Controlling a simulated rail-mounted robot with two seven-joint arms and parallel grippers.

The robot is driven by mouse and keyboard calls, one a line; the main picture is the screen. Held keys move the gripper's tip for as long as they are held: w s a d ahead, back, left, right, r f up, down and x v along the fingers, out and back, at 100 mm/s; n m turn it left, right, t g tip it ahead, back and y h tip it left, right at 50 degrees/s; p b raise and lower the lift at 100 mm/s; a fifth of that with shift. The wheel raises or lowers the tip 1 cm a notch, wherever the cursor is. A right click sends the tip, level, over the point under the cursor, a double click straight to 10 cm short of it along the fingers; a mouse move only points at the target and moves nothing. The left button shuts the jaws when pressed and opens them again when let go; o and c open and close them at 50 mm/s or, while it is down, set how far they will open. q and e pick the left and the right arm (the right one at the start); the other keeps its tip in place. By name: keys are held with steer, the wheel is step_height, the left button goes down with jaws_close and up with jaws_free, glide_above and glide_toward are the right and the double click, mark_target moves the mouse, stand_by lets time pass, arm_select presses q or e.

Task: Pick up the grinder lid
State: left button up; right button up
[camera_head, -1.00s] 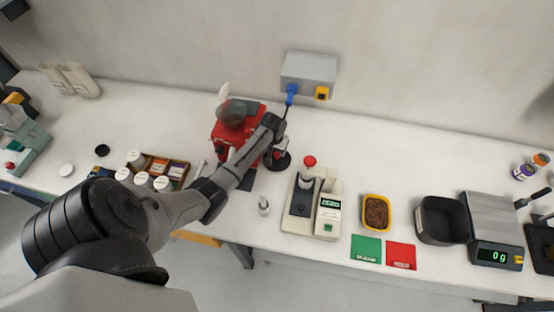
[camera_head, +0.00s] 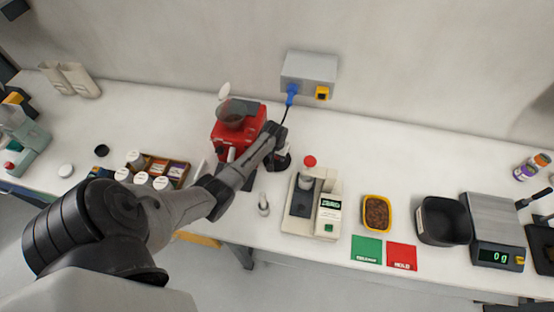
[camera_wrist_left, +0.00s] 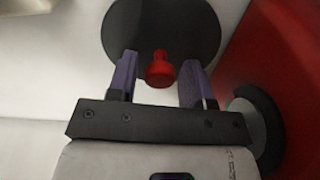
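A round black disc with a red knob, which looks to be the grinder lid (camera_wrist_left: 160,25), lies flat on the white bench in the left wrist view. Its red knob sits between the two purple-grey fingers of my left gripper (camera_wrist_left: 159,62). The fingers are open, with gaps on both sides of the knob. In the head view the disc (camera_head: 283,164) shows only partly, right of the red grinder (camera_head: 224,133), behind my left wrist. My left fingertips are hard to make out there. My right gripper is not in view.
The red grinder body stands close to my left gripper, left of it in the head view. A wall box (camera_head: 309,67) with a blue plug and cord is behind. A white device (camera_head: 325,222) with a red-topped part stands to the right.

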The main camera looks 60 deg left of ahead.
arm_select(q)
steer(key=c, duration=0.7)
steer(key=shift+c, duration=0.2)
steer(key=shift+r, duration=0.1)
